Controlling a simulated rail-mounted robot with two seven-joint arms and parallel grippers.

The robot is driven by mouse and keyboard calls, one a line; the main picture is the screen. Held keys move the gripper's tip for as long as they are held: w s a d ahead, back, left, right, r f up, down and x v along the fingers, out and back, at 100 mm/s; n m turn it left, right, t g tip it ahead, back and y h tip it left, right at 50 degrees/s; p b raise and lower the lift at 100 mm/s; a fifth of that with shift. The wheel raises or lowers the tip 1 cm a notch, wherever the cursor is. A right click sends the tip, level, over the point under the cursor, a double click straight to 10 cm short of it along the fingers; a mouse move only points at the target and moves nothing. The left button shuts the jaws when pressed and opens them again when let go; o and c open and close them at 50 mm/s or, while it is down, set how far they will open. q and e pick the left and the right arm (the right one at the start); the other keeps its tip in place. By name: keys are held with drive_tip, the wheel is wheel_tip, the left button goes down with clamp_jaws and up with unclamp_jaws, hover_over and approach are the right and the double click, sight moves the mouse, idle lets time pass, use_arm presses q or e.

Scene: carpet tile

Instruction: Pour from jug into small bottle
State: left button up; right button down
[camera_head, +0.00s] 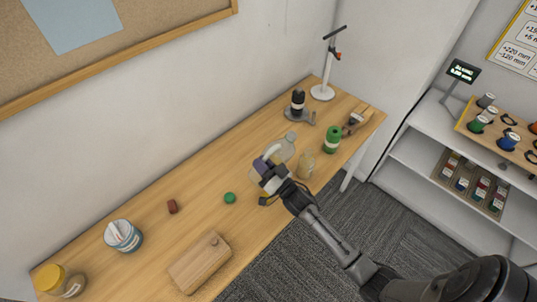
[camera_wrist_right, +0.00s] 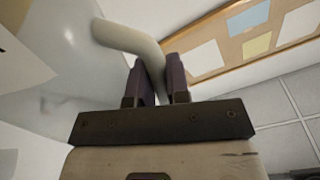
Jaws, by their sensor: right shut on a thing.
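The jug (camera_head: 285,149) is a pale, translucent vessel near the middle of the table. My right gripper (camera_head: 266,172) is at its left side. In the right wrist view the gripper (camera_wrist_right: 158,85) is shut on the jug's pale curved handle (camera_wrist_right: 125,38), with the cloudy jug body (camera_wrist_right: 75,70) on the left. The gripper hides part of the jug in the head view, and I cannot tell whether it touches the table. The small bottle, a yellowish one (camera_head: 306,164), stands upright just right of the jug, apart from the gripper. My left gripper is not in view.
A green bottle (camera_head: 332,139), a dark object on a grey base (camera_head: 297,104) and a white stand (camera_head: 327,75) are further back. Wall behind.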

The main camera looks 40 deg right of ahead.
drive_tip(key=a+f+n+g+p, duration=0.1)
drive_tip(key=w+a+f+n+y+p, duration=0.1)
drive_tip(key=n, duration=0.1)
drive_tip(key=shift+f+n+g, duration=0.1)
drive_tip(key=shift+n+g, duration=0.2)
drive_tip(key=shift+g, duration=0.1)
drive_tip(key=shift+w+a+f+n+g+p, duration=0.2)
drive_tip(key=shift+f+n+g+p, duration=0.1)
drive_tip(key=shift+f+n, duration=0.3)
drive_tip(key=shift+w+a+f+n+g+p, duration=0.1)
drive_tip(key=shift+a+f+n+g+p, duration=0.2)
drive_tip(key=shift+f, duration=0.35)
drive_tip(key=shift+d, duration=0.1)
